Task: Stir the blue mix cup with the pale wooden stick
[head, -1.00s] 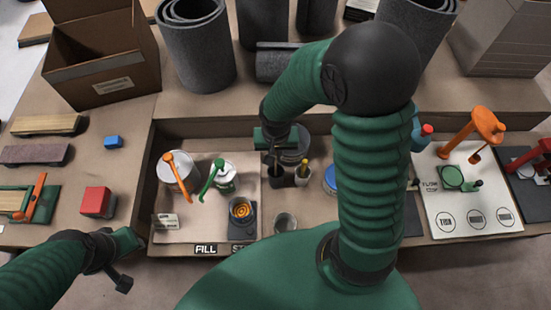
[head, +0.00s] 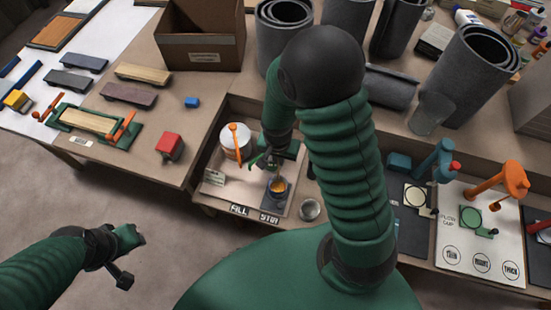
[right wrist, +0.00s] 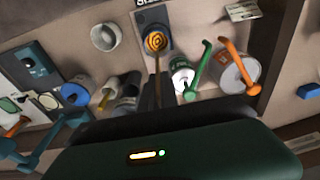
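The mix cup (head: 279,187) stands on a dark pad by the "STIR" label; I see a bluish-grey rim and an orange and dark swirl inside. It also shows in the right wrist view (right wrist: 156,39). My right gripper (head: 269,160) is just behind and above it. In the right wrist view my right fingers (right wrist: 157,84) are closed on a thin brownish stick (right wrist: 157,62), whose far end reaches the cup's mouth; the exact depth is unclear. My left gripper (head: 138,235) is empty over the floor at the lower left; its fingers are too unclear to judge.
A white can with an orange handle (head: 236,143) and a can with a green handle (right wrist: 182,77) stand close to the cup. An empty clear cup (head: 310,209) is at its right. Flow-cup stands are at right.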

